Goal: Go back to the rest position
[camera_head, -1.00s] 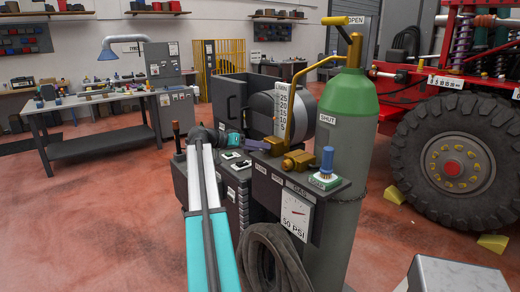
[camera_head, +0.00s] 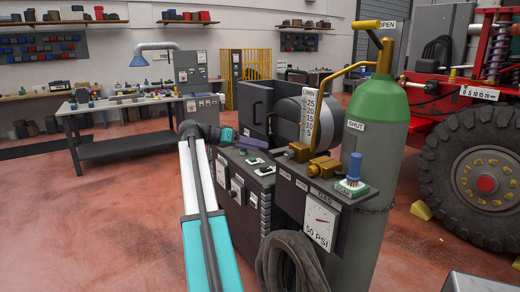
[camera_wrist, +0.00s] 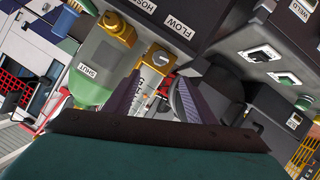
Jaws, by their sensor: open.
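My arm reaches forward from the bottom of the head view, over the left side of the dark welding machine (camera_head: 240,190). My gripper (camera_head: 262,144) is at its far end, small and partly hidden among the machine's parts. In the wrist view my gripper (camera_wrist: 158,82) shows two dark, purplish fingers spread apart with nothing held between them. Beyond the fingers are a brass valve (camera_wrist: 155,62) and the machine's dark panels. I cannot tell the exact gap between the fingers and these parts.
A green-topped gas cylinder (camera_head: 376,110) and a gauge box (camera_head: 318,222) stand right of the arm. A red truck with a big tyre (camera_head: 480,175) is farther right. A workbench (camera_head: 120,106) stands behind at left. The red floor at left (camera_head: 90,230) is clear.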

